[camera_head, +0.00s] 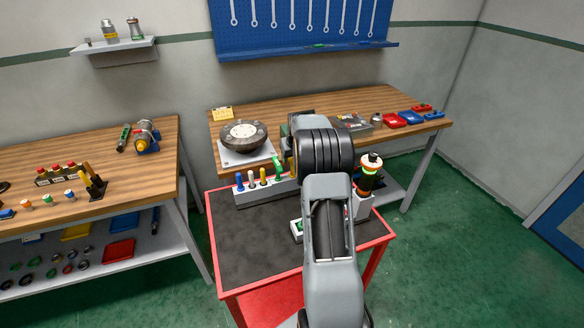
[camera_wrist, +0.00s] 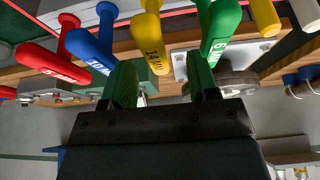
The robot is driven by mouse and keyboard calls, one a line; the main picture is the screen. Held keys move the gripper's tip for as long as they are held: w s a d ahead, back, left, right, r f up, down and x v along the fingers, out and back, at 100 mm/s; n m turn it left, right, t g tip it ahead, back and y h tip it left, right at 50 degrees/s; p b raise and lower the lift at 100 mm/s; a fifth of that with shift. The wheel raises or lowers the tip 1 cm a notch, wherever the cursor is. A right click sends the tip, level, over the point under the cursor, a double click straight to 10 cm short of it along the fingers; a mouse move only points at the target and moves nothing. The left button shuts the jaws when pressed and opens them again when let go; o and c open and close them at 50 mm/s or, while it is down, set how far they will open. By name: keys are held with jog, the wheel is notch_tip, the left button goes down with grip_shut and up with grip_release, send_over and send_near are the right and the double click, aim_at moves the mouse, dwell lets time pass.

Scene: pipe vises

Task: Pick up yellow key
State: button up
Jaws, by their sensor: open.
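In the wrist view a yellow key (camera_wrist: 152,35) with a "14 MM" marking stands between the two fingers of my gripper (camera_wrist: 162,80). The fingers are open, one on each side of its lower end in the picture; I cannot tell whether they touch it. A green key (camera_wrist: 220,30) is close to the right finger, and a blue key (camera_wrist: 92,48) is left of the left finger. A second yellow key (camera_wrist: 264,16) is further right; it also shows in the head view (camera_head: 263,176). In the head view my arm hides the gripper.
The keys stand in a grey rack (camera_head: 256,193) on a red-framed cart (camera_head: 240,240). A red key (camera_wrist: 50,62) is at the wrist view's left. Behind the cart is a wooden bench with a round chuck (camera_head: 243,135). A dark cylinder with glowing bands (camera_head: 369,172) stands right of my arm.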

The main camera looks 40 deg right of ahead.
aim_at(292, 159)
jog(key=shift+d+p+x, duration=0.1)
jog(key=shift+p+x, duration=0.3)
jog(key=shift+x, duration=0.85)
jog(key=shift+d+p+x, duration=0.15)
jog(key=shift+p+x, duration=0.2)
jog(key=shift+x, duration=0.95)
jog(key=shift+c, duration=0.4)
jog(key=shift+r, duration=0.1)
grip_shut()
jog(key=r, duration=0.2)
jog(key=r+b, duration=0.1)
jog(key=r, duration=0.1)
jog(key=r+b, duration=0.1)
jog(key=r, duration=0.2)
jog(key=shift+s, duration=0.4)
jog(key=s+a+b, duration=0.2)
jog(key=s, duration=0.6)
jog(key=s+a+b, duration=0.2)
jog(key=s, duration=0.6)
jog(key=shift+s+a, duration=0.25)
jog(key=shift+s, duration=0.1)
